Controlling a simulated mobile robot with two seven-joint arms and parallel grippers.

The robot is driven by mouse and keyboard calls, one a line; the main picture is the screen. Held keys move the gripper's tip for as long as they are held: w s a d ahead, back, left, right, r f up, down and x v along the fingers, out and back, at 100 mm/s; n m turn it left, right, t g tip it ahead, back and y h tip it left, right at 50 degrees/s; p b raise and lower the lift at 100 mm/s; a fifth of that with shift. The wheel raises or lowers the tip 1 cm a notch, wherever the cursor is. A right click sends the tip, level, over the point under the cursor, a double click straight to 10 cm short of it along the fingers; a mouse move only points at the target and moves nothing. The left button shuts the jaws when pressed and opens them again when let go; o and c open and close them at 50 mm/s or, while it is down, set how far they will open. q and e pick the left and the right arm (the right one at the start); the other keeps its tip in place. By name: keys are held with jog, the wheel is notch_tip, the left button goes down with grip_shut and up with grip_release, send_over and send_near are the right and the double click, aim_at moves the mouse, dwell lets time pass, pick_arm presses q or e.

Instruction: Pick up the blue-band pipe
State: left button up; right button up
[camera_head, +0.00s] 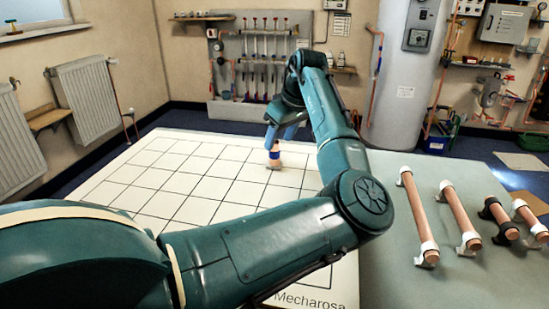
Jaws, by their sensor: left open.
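A short copper-coloured pipe with a dark blue band (274,154) is at the far part of the white grid board (165,185). Its upper end is partly hidden by my left gripper. I cannot tell whether it stands upright or lies pointing away. My left gripper (280,139) is directly above the pipe in the picture, fingers pointing down and open. I cannot tell whether the fingers are around the pipe or just short of it. My right gripper is not in view.
Several copper pipes, including a long one (418,215), a shorter one (458,212) and one with black bands (499,217), lie in clips on the grey-green tabletop (390,270) at right. A large grey tank (405,75) stands behind. Most of the grid is clear.

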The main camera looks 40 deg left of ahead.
aim_at(276, 143)
pick_arm(q)
jog(key=x, duration=0.1)
jog(key=b+x, duration=0.1)
jog(key=x, duration=0.3)
jog(key=shift+s+a, duration=0.1)
jog(key=shift+s, duration=0.2)
grip_shut()
